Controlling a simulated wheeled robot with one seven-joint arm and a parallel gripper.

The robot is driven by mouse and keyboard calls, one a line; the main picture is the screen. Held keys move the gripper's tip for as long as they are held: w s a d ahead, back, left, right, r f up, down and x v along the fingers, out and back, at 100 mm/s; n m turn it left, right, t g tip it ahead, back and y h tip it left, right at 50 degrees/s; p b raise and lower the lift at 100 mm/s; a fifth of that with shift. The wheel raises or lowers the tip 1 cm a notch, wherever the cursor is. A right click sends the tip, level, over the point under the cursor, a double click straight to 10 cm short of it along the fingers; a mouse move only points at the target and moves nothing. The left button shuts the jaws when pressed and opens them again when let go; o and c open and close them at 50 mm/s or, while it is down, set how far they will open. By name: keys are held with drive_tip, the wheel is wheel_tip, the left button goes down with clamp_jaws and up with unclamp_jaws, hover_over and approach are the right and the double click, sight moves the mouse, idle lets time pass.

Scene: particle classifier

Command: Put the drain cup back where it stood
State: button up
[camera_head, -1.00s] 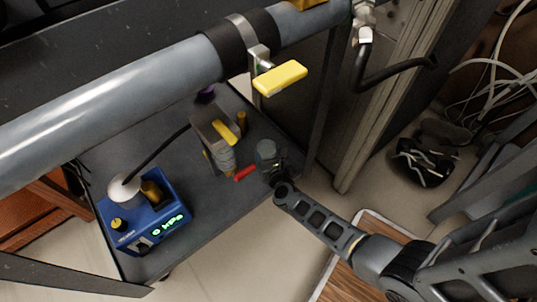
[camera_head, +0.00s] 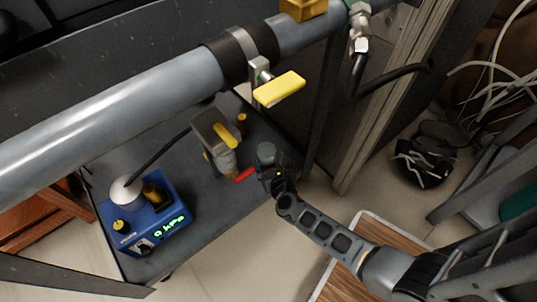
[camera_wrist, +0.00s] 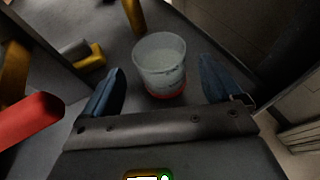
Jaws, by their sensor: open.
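The drain cup (camera_wrist: 160,66) is a translucent cup with red at its lower end, in the wrist view. It appears upright over the dark shelf (camera_head: 215,215); whether its base touches is hard to tell. In the head view a small greyish cup shape (camera_head: 267,152) shows at the end of my arm. My gripper (camera_wrist: 163,72) is open, with one blue finger on each side of the cup. Gaps show between both fingers and the cup. The head view shows my gripper (camera_head: 269,169) small and dark at the shelf's right part.
A red handle (camera_head: 245,174) lies just left of my gripper. A grey block with a yellow lever (camera_head: 225,135) and a blue gauge box (camera_head: 150,215) stand further left. A large pipe (camera_head: 110,115) with a yellow handle (camera_head: 279,88) crosses above. A dark post stands close right.

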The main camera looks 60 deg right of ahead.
drive_tip(key=s+a+r+n+t+y+p, duration=0.2)
drive_tip(key=s+a+r+n, duration=0.85)
drive_tip(key=s, duration=0.25)
drive_tip(key=s+a+r+n+y, duration=0.2)
drive_tip(key=s+r+n, duration=0.2)
drive_tip(key=r+n, duration=0.5)
drive_tip(key=s+a+r+n+t+y, duration=0.1)
drive_tip(key=s+r+n, duration=0.4)
drive_tip(key=n, duration=0.8)
drive_tip(key=s+a+r+n+y, duration=0.3)
drive_tip(key=s+a+r+n, duration=0.2)
drive_tip(key=r+n, duration=0.6)
drive_tip(key=shift+r+t+y, duration=0.3)
drive_tip(key=shift+r+t, duration=0.1)
drive_tip(key=shift+r, duration=0.4)
wheel_tip(320, 180, up, 25)
drive_tip(key=p, duration=2.4)
drive_tip(key=shift+p, duration=0.4)
